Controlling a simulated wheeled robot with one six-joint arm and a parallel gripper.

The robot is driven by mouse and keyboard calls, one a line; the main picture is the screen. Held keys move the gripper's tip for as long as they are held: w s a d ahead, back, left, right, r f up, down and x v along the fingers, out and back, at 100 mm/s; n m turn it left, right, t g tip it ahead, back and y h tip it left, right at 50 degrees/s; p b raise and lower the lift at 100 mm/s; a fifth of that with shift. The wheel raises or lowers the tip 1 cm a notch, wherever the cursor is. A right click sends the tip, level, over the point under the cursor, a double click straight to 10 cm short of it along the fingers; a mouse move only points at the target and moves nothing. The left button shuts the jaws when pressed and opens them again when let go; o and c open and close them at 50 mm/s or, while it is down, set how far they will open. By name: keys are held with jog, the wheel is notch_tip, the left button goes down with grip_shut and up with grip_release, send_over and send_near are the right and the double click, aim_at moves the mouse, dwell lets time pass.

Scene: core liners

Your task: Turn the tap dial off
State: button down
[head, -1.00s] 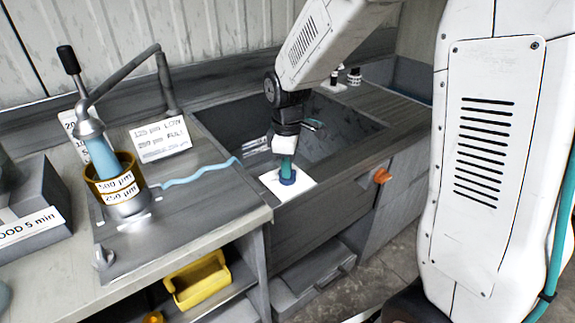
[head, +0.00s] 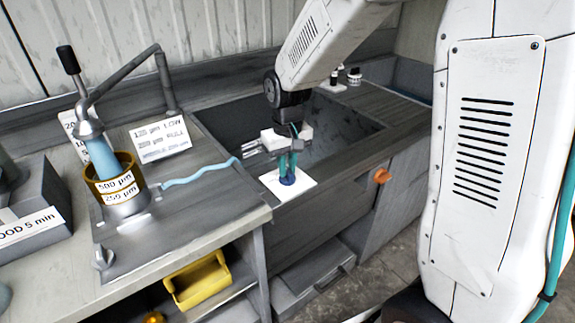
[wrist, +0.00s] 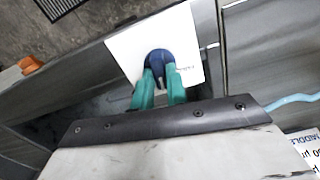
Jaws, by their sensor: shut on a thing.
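The tap dial (head: 288,180) is a small dark blue knob on a white card at the front edge of the sink counter. It also shows in the wrist view (wrist: 157,58) with a raised grip bar across it. My gripper (head: 289,168) points down over the dial. Its two teal fingers are shut on the dial's bar, one on each side, as the wrist view shows at the fingertips (wrist: 159,70). The white card (wrist: 128,48) carries small print that I cannot read, and the fingers hide part of the dial.
A sink basin (head: 345,125) lies behind the dial. An orange knob (head: 381,176) sits on the cabinet front to the right. A yellow bin (head: 197,281) lies on the shelf below.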

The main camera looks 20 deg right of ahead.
jog(key=m, duration=0.4)
jog(key=shift+m, duration=2.1)
jog(key=shift+r, duration=0.1)
jog(key=c, duration=1.4)
grip_release()
notch_tip(320, 180, up, 8)
jog(key=shift+f, duration=0.15)
